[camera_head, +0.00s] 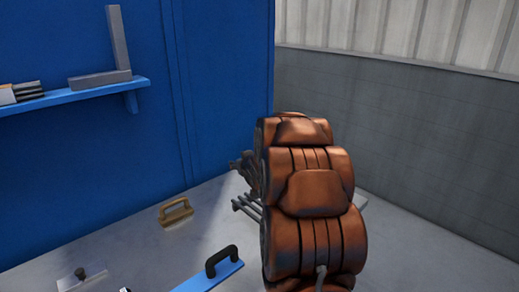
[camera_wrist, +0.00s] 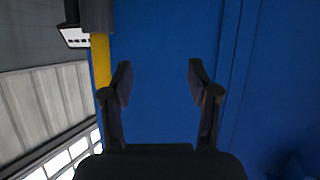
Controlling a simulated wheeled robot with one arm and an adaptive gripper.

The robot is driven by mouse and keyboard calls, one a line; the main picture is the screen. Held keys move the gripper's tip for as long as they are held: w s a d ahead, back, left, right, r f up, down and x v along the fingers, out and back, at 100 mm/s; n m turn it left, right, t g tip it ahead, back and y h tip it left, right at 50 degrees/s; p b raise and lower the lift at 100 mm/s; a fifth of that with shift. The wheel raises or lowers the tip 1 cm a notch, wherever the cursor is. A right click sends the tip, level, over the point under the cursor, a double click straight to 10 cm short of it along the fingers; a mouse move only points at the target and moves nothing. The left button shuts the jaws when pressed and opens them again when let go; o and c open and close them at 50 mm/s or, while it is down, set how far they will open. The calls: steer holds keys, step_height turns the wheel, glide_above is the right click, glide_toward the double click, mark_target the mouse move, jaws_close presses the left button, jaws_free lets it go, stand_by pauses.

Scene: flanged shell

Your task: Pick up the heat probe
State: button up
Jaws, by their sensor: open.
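I cannot make out a heat probe for sure in either view. My gripper (camera_wrist: 159,66) is open in the wrist view. Its two dark fingers stand apart with only a blue surface behind them and nothing between them. In the head view my copper-coloured arm covers the right middle of the picture and hides part of the grey surface behind it. A small light plate with a knob (camera_head: 89,275) lies at the lower left of the head view, cut by the frame edge; I cannot tell what it is.
A tan handled block (camera_head: 175,212) and a blue bar with a black handle (camera_head: 210,275) lie on the grey surface (camera_head: 120,235). A blue wall (camera_head: 85,130) rises behind, with a blue shelf (camera_head: 75,96) holding a grey angle piece (camera_head: 118,50). Bare surface lies left of the tan block.

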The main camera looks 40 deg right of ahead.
steer(key=d+t+h, duration=0.2)
steer(key=d+t, duration=0.2)
steer(key=d, duration=0.8)
steer(key=shift+m, duration=0.3)
steer(key=shift+r+p+x, duration=0.2)
steer(key=shift+p+x, duration=0.3)
steer(key=shift+x, duration=1.45)
steer(key=shift+r+p+x, duration=0.25)
steer(key=shift+p+x, duration=0.2)
steer(key=shift+x, duration=1.5)
steer(key=shift+c, duration=0.4)
jaws_close()
